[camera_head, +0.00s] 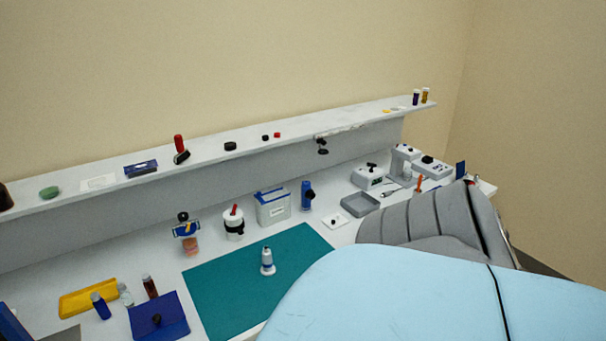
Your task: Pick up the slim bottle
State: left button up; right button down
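A slim white bottle with blue-grey bands (267,262) stands upright on the teal mat (225,290) in the middle of the bench. Other narrow containers are in view: a blue cylinder (307,196) at the back of the bench, a dark brown bottle (150,287) and a blue-capped bottle (101,306) at the left. The frame does not label which one is the slim bottle; the white one on the mat fits by shape. Neither of my grippers is in view, and nothing touches the white bottle.
A blue-lidded box (272,208), a white jar (233,223) and a grey tray (360,204) stand behind the mat. A raised shelf (210,160) runs along the back. A large light blue surface (420,300) and a grey ribbed, chair-like shape (420,222) cover the front right.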

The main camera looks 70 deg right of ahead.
aim_at(268, 269)
jog(key=z, duration=1.7)
